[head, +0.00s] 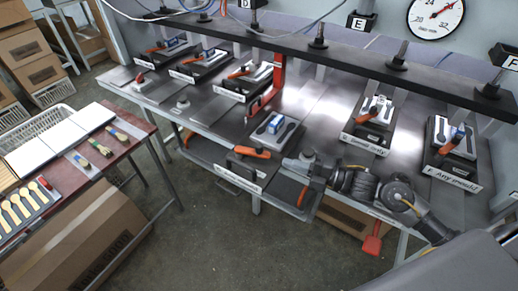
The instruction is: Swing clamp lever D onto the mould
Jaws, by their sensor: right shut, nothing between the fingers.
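Station D's mould (270,131) is a grey plate with dark spoon-shaped hollows and a blue block on it, near the bench's front edge. The clamp lever's orange handle (252,152) lies across the near side of this station, in front of the mould; the mould's face shows uncovered. My right gripper (300,166) reaches in from the right, just right of the orange handle. It is shut and empty, and a small gap seems to lie between it and the handle. The label below (238,180) is too small to read. My left gripper is out of view.
Station E (368,138) and station F (453,174), each with an orange lever, stand to the right. Several similar stations stand at back left. A red upright frame (279,75) rises behind D. A side table (130,122) with wooden spoons stands left.

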